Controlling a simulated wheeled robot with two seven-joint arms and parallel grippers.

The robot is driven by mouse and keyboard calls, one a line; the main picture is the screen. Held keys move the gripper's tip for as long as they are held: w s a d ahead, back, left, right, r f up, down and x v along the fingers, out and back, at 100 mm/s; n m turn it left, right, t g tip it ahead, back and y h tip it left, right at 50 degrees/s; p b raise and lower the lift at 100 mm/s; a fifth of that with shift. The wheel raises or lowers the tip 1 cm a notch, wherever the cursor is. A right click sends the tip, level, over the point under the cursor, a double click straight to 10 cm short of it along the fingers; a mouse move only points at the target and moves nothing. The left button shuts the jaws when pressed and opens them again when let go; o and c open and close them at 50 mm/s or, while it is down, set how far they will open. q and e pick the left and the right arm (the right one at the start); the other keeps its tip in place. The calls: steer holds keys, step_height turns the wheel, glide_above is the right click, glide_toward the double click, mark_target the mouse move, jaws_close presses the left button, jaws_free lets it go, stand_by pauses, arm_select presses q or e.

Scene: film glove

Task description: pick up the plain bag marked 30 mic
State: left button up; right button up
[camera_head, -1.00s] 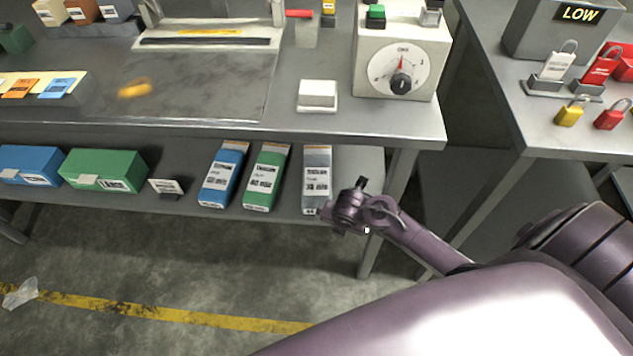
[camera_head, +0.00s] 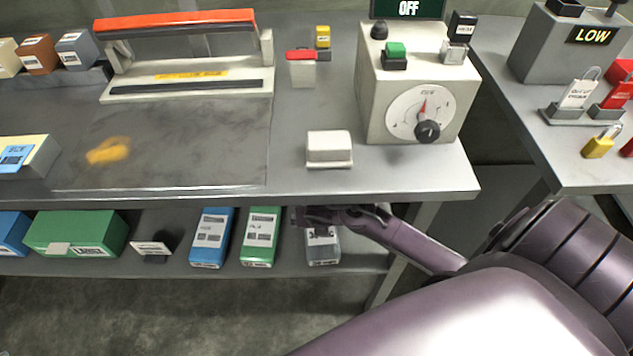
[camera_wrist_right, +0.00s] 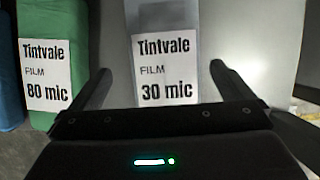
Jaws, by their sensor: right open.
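The plain grey bag marked 30 mic (camera_wrist_right: 165,70) stands on the lower shelf, and its label reads Tintvale FILM 30 mic in the right wrist view. In the head view the bag (camera_head: 323,250) is partly hidden by my right arm. My right gripper (camera_wrist_right: 160,85) is open, with one finger on each side of the bag's label in the picture. I cannot tell whether the fingers touch the bag. In the head view my right gripper (camera_head: 308,216) is at the bag's upper part, under the bench top. My left gripper is not in view.
A green bag marked 80 mic (camera_wrist_right: 45,70) stands just left of the grey bag, with a blue bag (camera_head: 211,238) beyond it. The bench top (camera_head: 390,182) overhangs the lower shelf (camera_head: 180,266). A bench leg (camera_head: 395,280) stands to the right.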

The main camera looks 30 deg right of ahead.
steer(key=shift+d+f, duration=0.2)
steer(key=shift+f, duration=0.3)
steer(key=x, duration=0.2)
steer(key=b+x, duration=0.1)
steer(key=x, duration=0.1)
steer(key=shift+w+d+r, duration=0.15)
steer(key=shift+d, duration=0.1)
steer(key=shift+w+d+f, duration=0.1)
steer(key=shift+w+f, duration=0.05)
steer(key=shift+f, duration=0.2)
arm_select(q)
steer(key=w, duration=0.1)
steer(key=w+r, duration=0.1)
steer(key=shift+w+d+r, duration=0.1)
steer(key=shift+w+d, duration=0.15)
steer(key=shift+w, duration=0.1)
arm_select(e)
steer(key=c, duration=0.9)
